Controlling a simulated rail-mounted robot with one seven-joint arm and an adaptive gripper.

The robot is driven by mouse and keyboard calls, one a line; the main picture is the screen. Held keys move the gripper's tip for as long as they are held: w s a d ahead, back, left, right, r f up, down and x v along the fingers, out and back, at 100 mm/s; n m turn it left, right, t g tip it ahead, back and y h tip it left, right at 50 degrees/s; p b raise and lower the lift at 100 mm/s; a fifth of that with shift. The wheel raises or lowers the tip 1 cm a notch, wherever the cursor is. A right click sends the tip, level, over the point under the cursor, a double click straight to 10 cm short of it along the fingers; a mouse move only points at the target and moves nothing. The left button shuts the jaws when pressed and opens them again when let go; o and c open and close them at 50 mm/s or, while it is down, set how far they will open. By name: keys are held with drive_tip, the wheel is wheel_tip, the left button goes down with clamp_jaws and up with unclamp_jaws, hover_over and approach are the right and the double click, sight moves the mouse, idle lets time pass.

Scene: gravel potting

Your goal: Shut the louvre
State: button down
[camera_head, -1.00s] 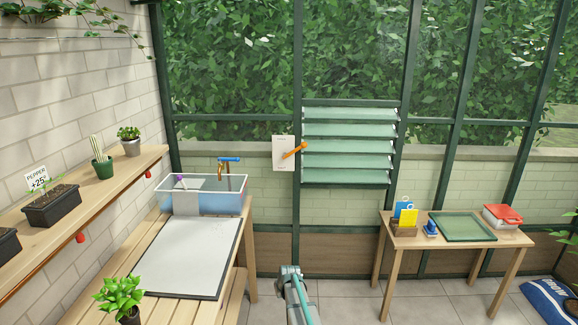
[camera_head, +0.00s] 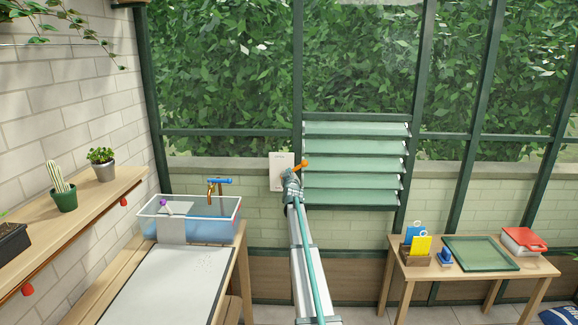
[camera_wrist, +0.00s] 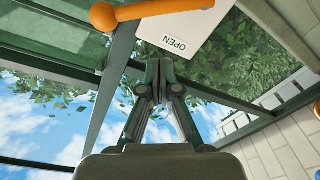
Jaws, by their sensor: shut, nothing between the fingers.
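The louvre (camera_head: 355,162) is a stack of pale green slats in a dark green frame on the back glass wall; the slats look tilted. A white plate (camera_head: 281,165) is beside its left edge, with an orange lever (camera_head: 302,165) pointing right and slightly up. My gripper (camera_head: 291,175) is in front of the plate, just below the lever, and hides part of both. In the wrist view, the closed, empty fingers (camera_wrist: 157,80) are apart from the lever (camera_wrist: 135,12), which lies above them. The plate (camera_wrist: 180,35) there reads "OPEN".
A water basin (camera_head: 190,220) with an orange tap stands on the left bench by a white board (camera_head: 160,285). A shelf with potted plants (camera_head: 64,195) runs along the left wall. The right table holds a green tray (camera_head: 514,254), a card box and a red-lidded container (camera_head: 524,240).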

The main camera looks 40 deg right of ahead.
drive_tip(key=shift+s+r+n+h, duration=0.2)
drive_tip(key=shift+s+r+h, duration=0.1)
drive_tip(key=shift+r, duration=0.2)
drive_tip(key=shift+s+r+n+h, duration=0.2)
drive_tip(key=shift+s+r, duration=0.1)
drive_tip(key=shift+r, duration=0.2)
drive_tip(key=r+p, duration=0.1)
drive_tip(key=p, duration=0.1)
hover_over(294, 169)
drive_tip(key=w+a, duration=0.1)
drive_tip(key=a, duration=0.1)
drive_tip(key=shift+w+d+r, duration=0.15)
drive_tip(key=shift+d, duration=0.05)
drive_tip(key=shift+s+d+f+p, duration=0.2)
drive_tip(key=shift+s+d+f, duration=0.1)
drive_tip(key=shift+s+f, duration=0.45)
drive_tip(key=shift+s+d+f+p, duration=0.15)
drive_tip(key=shift+s+d+f, duration=0.25)
drive_tip(key=shift+f, duration=0.55)
